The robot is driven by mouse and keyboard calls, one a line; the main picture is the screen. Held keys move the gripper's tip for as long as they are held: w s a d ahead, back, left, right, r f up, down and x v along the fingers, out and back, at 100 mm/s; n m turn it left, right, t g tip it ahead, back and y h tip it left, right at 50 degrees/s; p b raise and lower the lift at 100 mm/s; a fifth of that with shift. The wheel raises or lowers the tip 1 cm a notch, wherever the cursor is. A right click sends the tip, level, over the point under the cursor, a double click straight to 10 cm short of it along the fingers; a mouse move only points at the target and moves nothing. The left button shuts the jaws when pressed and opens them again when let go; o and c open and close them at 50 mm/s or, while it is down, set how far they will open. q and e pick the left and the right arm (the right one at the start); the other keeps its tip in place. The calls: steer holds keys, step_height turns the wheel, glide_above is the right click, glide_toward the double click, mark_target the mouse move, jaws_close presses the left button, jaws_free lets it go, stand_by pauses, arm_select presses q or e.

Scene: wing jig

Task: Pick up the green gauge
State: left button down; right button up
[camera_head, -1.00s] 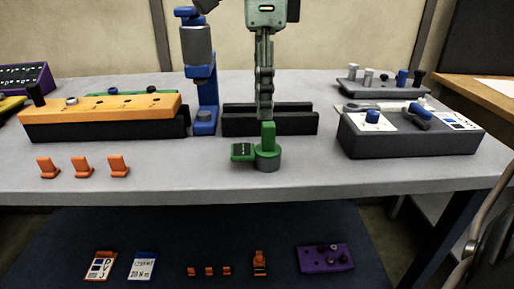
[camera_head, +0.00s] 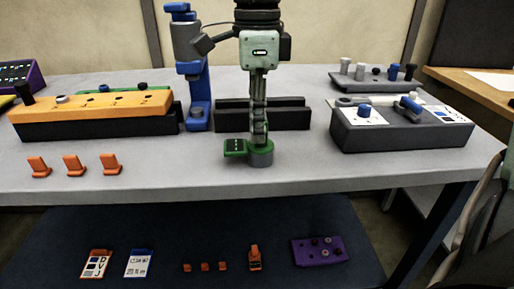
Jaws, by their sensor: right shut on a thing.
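The green gauge (camera_head: 236,148) stands upright near the front edge of the table, with a dark display box on its left side and a grey round base (camera_head: 261,159). My right gripper (camera_head: 259,137) points straight down over it from above. Its fingers are shut on the gauge's green post and hide most of that post. The grey base seems to rest on the table; I see no clear gap beneath it. My left gripper is not in view.
Dark rails (camera_head: 290,115) lie behind the gauge. A blue stand (camera_head: 198,95) is behind left, an orange-topped block (camera_head: 100,112) at left, orange clips (camera_head: 73,166) in front of it. A grey control box (camera_head: 400,138) is at right. A lower shelf (camera_head: 200,225) holds small items.

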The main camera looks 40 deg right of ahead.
jaws_close()
steer(key=shift+r, duration=0.1)
